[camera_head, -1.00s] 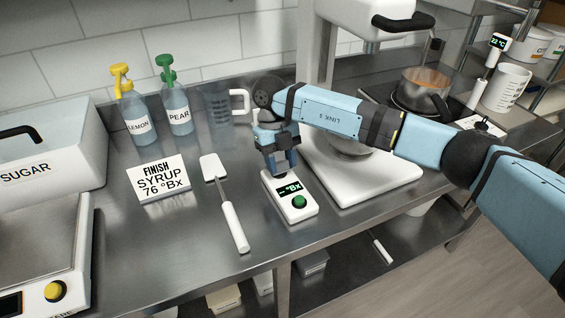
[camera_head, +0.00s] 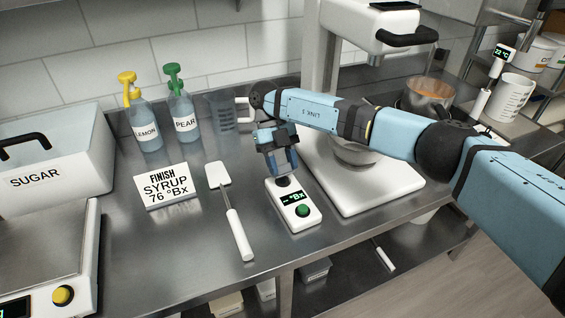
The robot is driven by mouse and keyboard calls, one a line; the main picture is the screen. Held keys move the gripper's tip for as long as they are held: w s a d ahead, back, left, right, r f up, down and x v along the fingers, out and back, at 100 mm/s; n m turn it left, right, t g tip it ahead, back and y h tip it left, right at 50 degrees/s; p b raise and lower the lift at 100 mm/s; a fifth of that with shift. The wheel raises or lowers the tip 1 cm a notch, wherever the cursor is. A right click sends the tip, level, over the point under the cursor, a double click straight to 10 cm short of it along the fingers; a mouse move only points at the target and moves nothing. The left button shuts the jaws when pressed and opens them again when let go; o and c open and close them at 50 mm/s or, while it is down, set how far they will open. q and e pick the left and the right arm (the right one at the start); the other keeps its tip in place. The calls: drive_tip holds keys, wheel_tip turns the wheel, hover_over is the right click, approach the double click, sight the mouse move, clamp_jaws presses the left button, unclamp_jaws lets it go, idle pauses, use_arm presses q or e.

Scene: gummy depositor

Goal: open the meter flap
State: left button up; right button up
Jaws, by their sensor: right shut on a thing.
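The meter (camera_head: 293,209) is a small white box with a dark display reading "– °Bx" and a green button. It lies on the steel counter in the middle of the head view. My right gripper (camera_head: 283,176) points down at the meter's far end and is shut on a part there. The gripper hides most of that end. A dark spot shows just below the fingertips; whether the flap is raised cannot be told. My left gripper is not in view.
A white spatula (camera_head: 232,215) lies left of the meter. A "FINISH SYRUP 76 °Bx" card (camera_head: 167,186), lemon (camera_head: 142,122) and pear (camera_head: 182,112) pump bottles and a clear jug (camera_head: 221,113) stand further left. A white mixer base (camera_head: 375,195) stands close on the right.

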drive_tip(key=o, duration=0.9)
drive_tip(key=shift+o, duration=0.2)
drive_tip(key=p+v, duration=0.3)
drive_tip(key=v, duration=1.1)
drive_tip(key=shift+p, duration=0.3)
drive_tip(key=shift+s+d, duration=0.1)
drive_tip(key=shift+s, duration=0.05)
